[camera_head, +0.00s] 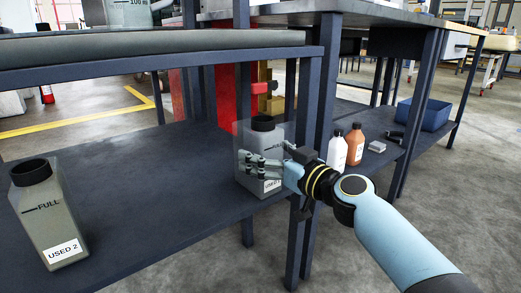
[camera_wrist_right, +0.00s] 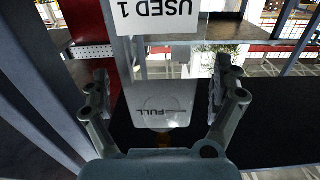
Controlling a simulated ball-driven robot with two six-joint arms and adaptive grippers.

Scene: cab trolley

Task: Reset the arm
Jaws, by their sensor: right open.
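My right gripper (camera_head: 258,163) is open at the grey bottle with the black cap (camera_head: 262,123) on the lower shelf. In the right wrist view, the open fingers of this gripper (camera_wrist_right: 160,88) stand on either side of the pale bottle (camera_wrist_right: 165,97), with gaps visible. Its "USED 1" label (camera_wrist_right: 160,14) and "FULL" mark show there, the mark upside down. The bottle stands upright, partly hidden by the gripper in the head view. My left gripper is not in view.
A grey "USED 2" bottle (camera_head: 50,225) stands on the shelf (camera_head: 150,215) at the left. Dark posts (camera_head: 318,110) rise close beside my right gripper. A white bottle (camera_head: 338,152), an orange bottle (camera_head: 355,145) and a blue bin (camera_head: 428,115) stand further right.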

